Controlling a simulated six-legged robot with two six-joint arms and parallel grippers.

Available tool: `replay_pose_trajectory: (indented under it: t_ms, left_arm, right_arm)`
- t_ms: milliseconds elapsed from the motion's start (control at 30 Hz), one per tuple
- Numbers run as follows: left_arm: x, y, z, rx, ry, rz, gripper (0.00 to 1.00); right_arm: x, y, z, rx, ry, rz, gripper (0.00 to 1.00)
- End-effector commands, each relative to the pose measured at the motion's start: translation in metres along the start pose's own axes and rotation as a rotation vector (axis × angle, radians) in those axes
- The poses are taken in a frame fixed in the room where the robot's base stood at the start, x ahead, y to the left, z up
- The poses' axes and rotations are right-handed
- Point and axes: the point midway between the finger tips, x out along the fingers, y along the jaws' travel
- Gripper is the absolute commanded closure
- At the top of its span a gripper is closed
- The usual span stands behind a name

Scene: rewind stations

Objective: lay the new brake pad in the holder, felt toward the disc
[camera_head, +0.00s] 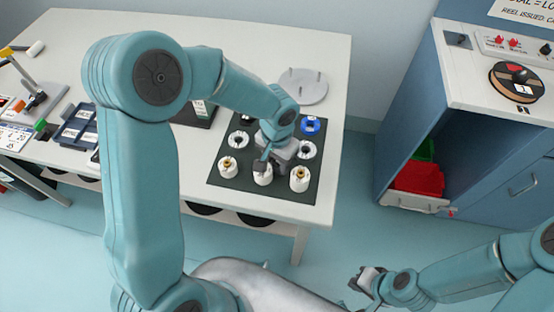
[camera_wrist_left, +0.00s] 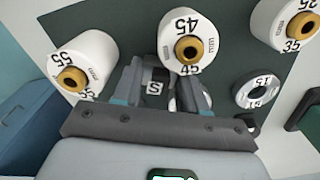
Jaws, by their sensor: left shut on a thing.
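My left gripper (camera_head: 266,157) is low over a dark mat (camera_head: 225,185) on the white table, among white cylinders. In the left wrist view its fingers (camera_wrist_left: 164,80) are shut on a small dark grey piece (camera_wrist_left: 154,88) with a white label marked S. I cannot tell whether this piece is the brake pad, and no felt face shows. A white cylinder marked 45 (camera_wrist_left: 183,22) stands just beyond the fingertips. I cannot make out the pad holder. My right gripper (camera_head: 366,280) is at the lower right, away from the table; its jaws are unclear.
White cylinders marked 55 (camera_wrist_left: 90,50) and 35 (camera_wrist_left: 280,20) stand to either side. A ring marked 15 (camera_wrist_left: 256,92) and a blue ring (camera_head: 311,125) lie on the mat. A grey round plate with pins (camera_head: 302,88) lies behind. A blue cabinet (camera_head: 480,150) stands right.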

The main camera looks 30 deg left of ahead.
Motion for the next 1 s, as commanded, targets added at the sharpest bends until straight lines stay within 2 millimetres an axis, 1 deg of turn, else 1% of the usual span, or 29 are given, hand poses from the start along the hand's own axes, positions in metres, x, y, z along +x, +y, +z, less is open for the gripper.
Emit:
replay_pose_trajectory:
  t_ms: [67,100,133,167,433,500,567,667,800,900,1000]
  left_arm:
    - [0.004,0.000,0.000,0.000,0.000,0.000,0.89]
    - [0.002,0.000,0.000,0.000,0.000,0.000,0.45]
    - [0.002,0.000,0.000,0.000,0.000,0.000,0.36]
    - [0.002,0.000,0.000,0.000,0.000,0.000,0.33]
    - [0.001,0.000,0.000,0.000,0.000,0.000,0.33]
    - [-0.004,0.000,0.000,0.000,0.000,0.000,0.33]
    - [-0.009,0.000,-0.001,0.000,0.002,-0.001,0.33]
    - [-0.029,0.000,-0.001,-0.001,0.005,-0.001,0.33]
    - [-0.064,0.000,-0.001,-0.001,0.006,0.000,0.33]
    - [-0.086,0.000,-0.001,-0.001,0.005,0.000,0.33]
    - [-0.103,0.000,-0.001,0.000,0.003,0.000,0.33]
  right_arm:
    - [0.004,0.002,0.000,0.000,0.000,0.000,1.00]
    - [0.003,0.001,0.000,0.000,0.000,0.000,1.00]
    - [0.002,0.001,0.000,0.000,0.000,0.000,1.00]
    - [0.002,0.001,0.000,0.000,0.000,0.000,1.00]
    - [0.001,0.001,0.000,0.000,0.000,0.000,1.00]
    - [-0.004,-0.001,0.000,0.000,0.000,0.000,1.00]
    - [-0.002,-0.001,0.000,0.000,0.000,0.000,1.00]
    - [-0.003,-0.001,0.000,0.000,0.000,0.000,1.00]
    - [-0.004,-0.002,0.000,0.000,0.000,0.000,1.00]
    - [-0.005,-0.002,0.000,0.000,0.000,0.000,1.00]
    - [-0.006,-0.002,0.000,0.000,0.000,0.000,1.00]
